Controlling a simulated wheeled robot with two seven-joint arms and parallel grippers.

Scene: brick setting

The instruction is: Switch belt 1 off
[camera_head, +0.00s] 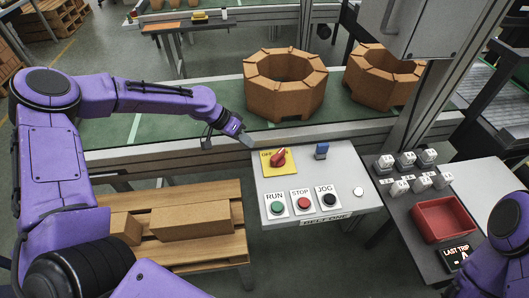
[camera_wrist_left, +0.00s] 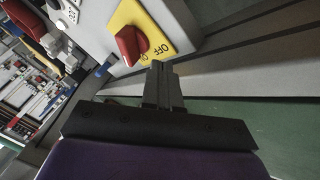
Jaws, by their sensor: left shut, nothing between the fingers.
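The belt one panel (camera_head: 341,208) is a light grey box lettered BELT ONE. On its top left is a red rotary switch (camera_head: 279,157) on a yellow plate (camera_head: 267,169) marked OFF. The wrist view shows the red handle (camera_wrist_left: 131,45) and yellow plate (camera_wrist_left: 158,28) close up, with OFF and partly hidden ON lettering. Green RUN (camera_head: 277,208), red STOP (camera_head: 303,203) and black JOG (camera_head: 329,200) buttons sit along the front. My left gripper (camera_head: 247,141) is shut and empty, just left of and behind the switch, apart from it. In the wrist view its fingertips (camera_wrist_left: 160,68) point toward the plate.
A green conveyor belt (camera_head: 180,125) runs behind the panel, carrying two orange-brown ring-shaped brick pieces (camera_head: 285,85) (camera_head: 384,78). A blue item (camera_head: 321,151) stands right of the switch. A red tray (camera_head: 444,220) and white switch blocks (camera_head: 405,160) are at right. A wooden pallet (camera_head: 190,250) is front left.

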